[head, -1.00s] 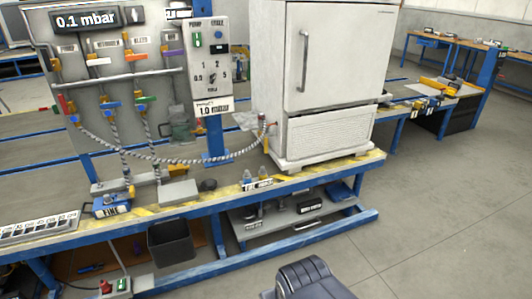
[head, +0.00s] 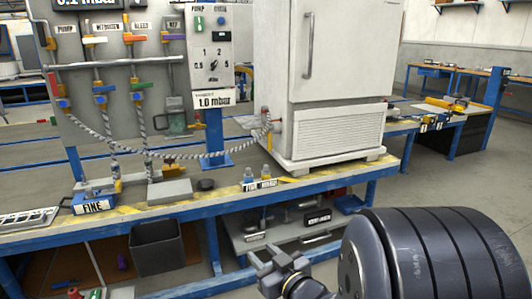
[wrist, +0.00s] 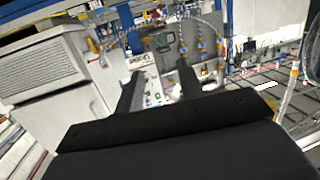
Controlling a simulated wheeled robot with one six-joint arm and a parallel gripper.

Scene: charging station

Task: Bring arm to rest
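My gripper (head: 274,262) shows low in the middle of the head view, in front of the blue bench. My dark, thick arm link fills the lower right corner beside it. In the wrist view the two dark fingers of my gripper (wrist: 157,88) stand apart with nothing seen between them. The wrist view is tilted and faces the bench with the white cabinet at left and the valve panel beyond the fingers.
The blue bench (head: 225,190) carries the white cabinet (head: 336,50), the valve panel (head: 115,85) and the control box (head: 211,50). A black bin (head: 157,248) stands under it. Another workbench (head: 456,116) is at the right. Floor is free between.

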